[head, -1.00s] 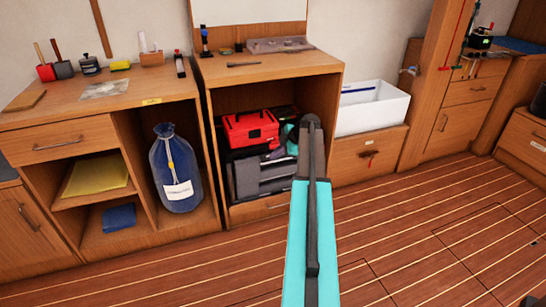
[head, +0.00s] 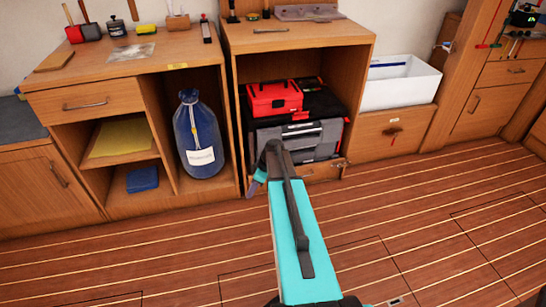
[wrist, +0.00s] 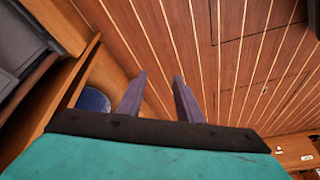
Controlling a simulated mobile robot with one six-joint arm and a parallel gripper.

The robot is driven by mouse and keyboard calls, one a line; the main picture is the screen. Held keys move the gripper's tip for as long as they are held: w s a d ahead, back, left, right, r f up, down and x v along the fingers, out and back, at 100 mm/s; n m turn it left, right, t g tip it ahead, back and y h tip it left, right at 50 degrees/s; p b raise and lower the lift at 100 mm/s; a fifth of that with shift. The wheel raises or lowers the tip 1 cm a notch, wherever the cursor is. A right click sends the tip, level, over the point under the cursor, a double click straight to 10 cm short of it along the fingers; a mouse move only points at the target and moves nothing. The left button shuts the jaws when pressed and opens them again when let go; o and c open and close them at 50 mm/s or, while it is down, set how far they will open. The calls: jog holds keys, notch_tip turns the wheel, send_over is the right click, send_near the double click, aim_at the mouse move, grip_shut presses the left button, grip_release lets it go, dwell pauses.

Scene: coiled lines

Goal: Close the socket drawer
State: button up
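No drawer is labelled as the socket drawer, so I cannot tell which one it is. A low wooden drawer front (head: 318,172) lies under the grey toolbox (head: 298,139) in the middle cabinet; my arm partly covers it, and I cannot tell how far open it is. The grey toolbox has drawer-like fronts that look shut. My gripper (head: 257,183) is low in front of the middle cabinet's left side, mostly hidden by my arm. In the wrist view my gripper (wrist: 160,92) has two fingers apart with nothing between them.
A red toolbox (head: 274,98) sits on the grey one. Left, a blue sack (head: 198,130) stands in an open bay, and a wooden drawer (head: 86,103) is shut. Right, a white bin (head: 402,84) stands on a cabinet with a drawer (head: 390,132). The plank floor (head: 420,220) is clear.

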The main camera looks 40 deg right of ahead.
jog(key=s+a+f+m+g, duration=0.2)
jog(key=s+a+f, duration=0.4)
jog(key=a, duration=0.4)
jog(key=s+a+f+m+g, duration=0.2)
jog(key=s+a+f, duration=0.5)
jog(key=a, duration=0.4)
jog(key=s+a+f+m+g+h, duration=0.1)
jog(key=s+a+f, duration=0.1)
jog(key=s, duration=0.5)
jog(key=s+a+f+m+g+h, duration=0.1)
jog(key=s+a+f, duration=0.1)
jog(key=s+a, duration=0.3)
jog(key=s+a+f+m+g+h, duration=0.1)
jog(key=s+a, duration=0.2)
jog(key=s, duration=0.5)
jog(key=shift+s+a+f+g, duration=0.2)
jog(key=shift+s+f+g, duration=0.2)
